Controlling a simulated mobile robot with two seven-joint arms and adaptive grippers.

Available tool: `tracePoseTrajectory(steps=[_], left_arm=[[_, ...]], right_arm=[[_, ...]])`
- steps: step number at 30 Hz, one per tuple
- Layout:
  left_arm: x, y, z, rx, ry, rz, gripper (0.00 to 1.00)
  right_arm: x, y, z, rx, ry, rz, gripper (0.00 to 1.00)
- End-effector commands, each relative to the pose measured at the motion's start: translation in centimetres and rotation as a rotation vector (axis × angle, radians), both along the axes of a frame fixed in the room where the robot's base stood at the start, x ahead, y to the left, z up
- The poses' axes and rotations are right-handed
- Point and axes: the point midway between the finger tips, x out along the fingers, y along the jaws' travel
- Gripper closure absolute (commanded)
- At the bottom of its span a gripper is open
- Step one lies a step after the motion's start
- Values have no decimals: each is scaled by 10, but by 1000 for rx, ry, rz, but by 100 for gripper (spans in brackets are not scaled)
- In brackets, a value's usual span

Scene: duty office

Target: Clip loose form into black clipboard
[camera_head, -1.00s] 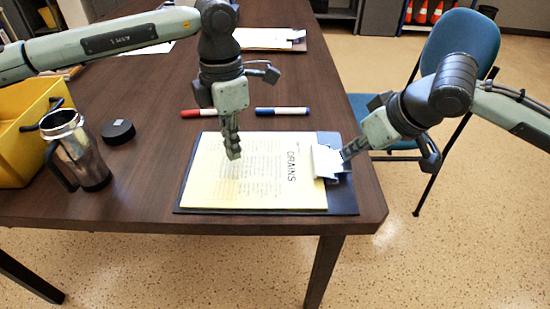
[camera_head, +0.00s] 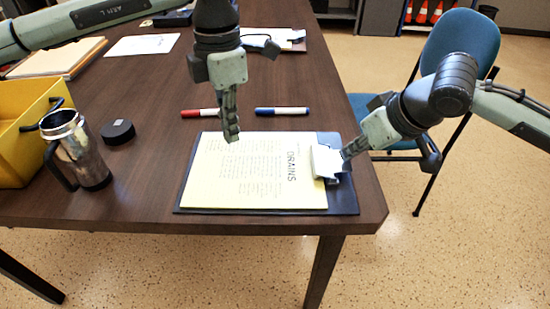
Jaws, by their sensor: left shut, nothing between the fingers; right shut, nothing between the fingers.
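The black clipboard (camera_head: 343,198) lies flat near the front right corner of the table. The yellow form (camera_head: 245,175), printed "DRAINS", lies on it, with its right edge at the silver clip (camera_head: 326,162). Whether the clip's jaw presses on the form I cannot tell. My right gripper (camera_head: 349,153) is shut, with its fingertips at the outer right side of the clip. My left gripper (camera_head: 232,137) is shut and empty, above the far edge of the form and apart from it.
A red marker (camera_head: 200,113) and a blue marker (camera_head: 282,111) lie behind the clipboard. A steel mug (camera_head: 78,155), a black puck (camera_head: 118,132) and a yellow bin (camera_head: 22,150) stand at left. Another clipboard (camera_head: 275,39) lies farther back. A blue chair (camera_head: 462,45) stands right.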

Motion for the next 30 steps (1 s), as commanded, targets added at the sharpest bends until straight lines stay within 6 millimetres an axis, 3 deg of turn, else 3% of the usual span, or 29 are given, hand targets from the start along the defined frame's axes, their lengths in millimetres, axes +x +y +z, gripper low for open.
tracePoseTrajectory(steps=[14, 30], left_arm=[[0, 0, 7, 1, 1, 0, 100], [0, 0, 7, 1, 1, 0, 100]], right_arm=[[-1, 0, -1, -1, 3, 1, 100], [0, 0, 21, 0, 1, 0, 100]])
